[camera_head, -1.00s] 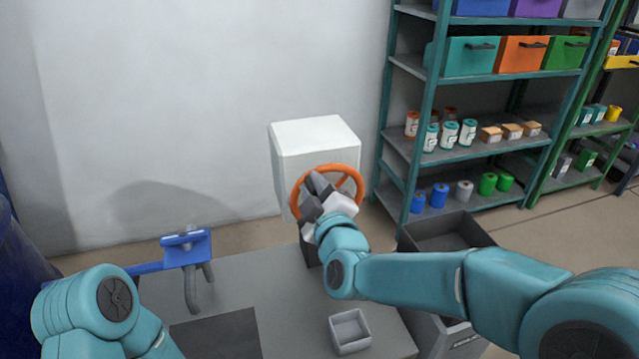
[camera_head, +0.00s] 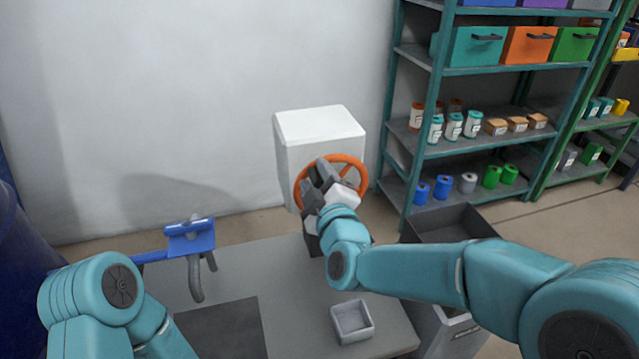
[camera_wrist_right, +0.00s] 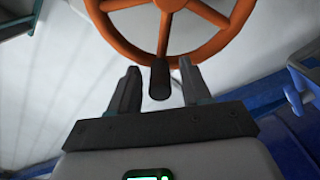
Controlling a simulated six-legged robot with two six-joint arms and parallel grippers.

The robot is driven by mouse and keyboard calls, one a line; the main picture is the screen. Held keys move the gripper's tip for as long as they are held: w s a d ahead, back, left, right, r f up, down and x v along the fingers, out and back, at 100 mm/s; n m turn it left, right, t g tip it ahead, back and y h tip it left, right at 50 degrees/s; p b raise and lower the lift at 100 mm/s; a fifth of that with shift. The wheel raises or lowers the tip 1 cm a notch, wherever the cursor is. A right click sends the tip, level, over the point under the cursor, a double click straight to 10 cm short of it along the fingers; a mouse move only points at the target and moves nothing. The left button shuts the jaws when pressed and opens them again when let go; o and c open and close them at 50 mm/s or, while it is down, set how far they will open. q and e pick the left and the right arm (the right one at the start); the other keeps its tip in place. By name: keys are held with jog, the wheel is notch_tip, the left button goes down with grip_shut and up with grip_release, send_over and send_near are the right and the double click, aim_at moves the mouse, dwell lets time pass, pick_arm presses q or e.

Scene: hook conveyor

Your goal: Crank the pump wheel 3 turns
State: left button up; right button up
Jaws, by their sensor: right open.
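The orange pump wheel (camera_head: 357,170) is mounted on the front of a white box (camera_head: 318,130) at the back of the table. In the right wrist view the wheel (camera_wrist_right: 190,55) has a dark handle (camera_wrist_right: 159,80) at its near rim.
A blue hook fixture (camera_head: 190,237) stands at the left of the grey table (camera_head: 285,285). A small grey tray (camera_head: 352,321) lies near the front. A dark bin (camera_head: 450,222) is right of the table. Shelves (camera_head: 420,100) stand behind at right.

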jog(key=v, duration=1.6)
jog(key=shift+s, duration=0.15)
